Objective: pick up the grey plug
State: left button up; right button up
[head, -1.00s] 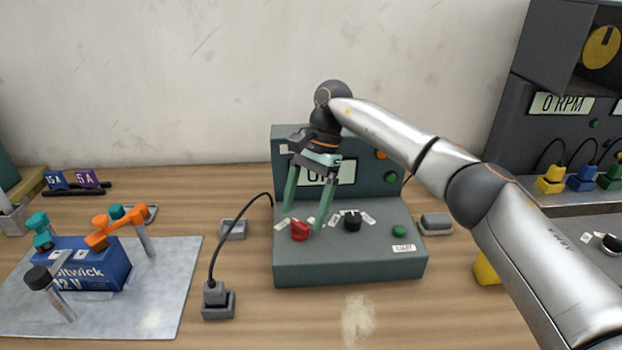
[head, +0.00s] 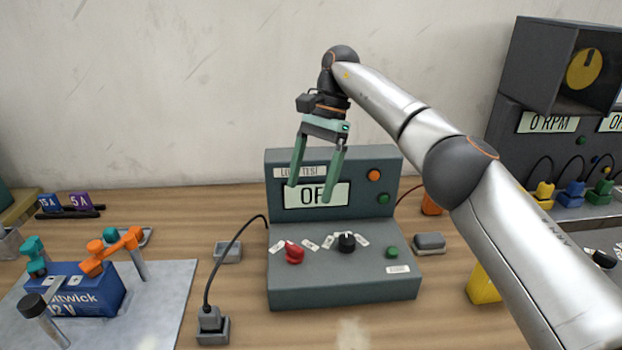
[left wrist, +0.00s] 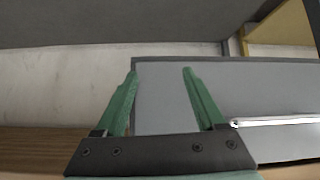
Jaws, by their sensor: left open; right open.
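The grey plug (head: 209,319) stands upright in a grey socket block (head: 213,332) on the table, left of the test box. A black cable runs from its top to the test box (head: 345,290). My right gripper (head: 313,194) is open and empty. It hangs in front of the test box's display, above the red knob (head: 293,252), up and to the right of the plug. My left gripper (left wrist: 160,70) is open and empty in the left wrist view, facing a grey panel. It does not show in the head view, and the plug does not show in the left wrist view.
An empty grey tray (head: 228,252) lies behind the plug. A blue battery (head: 85,290) with orange and teal clamps stands on a metal plate (head: 160,300) at the left. A grey block (head: 429,243) and a yellow object (head: 484,285) are right of the test box.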

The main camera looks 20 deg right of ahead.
aim_at(210, 320)
jog(key=k, duration=1)
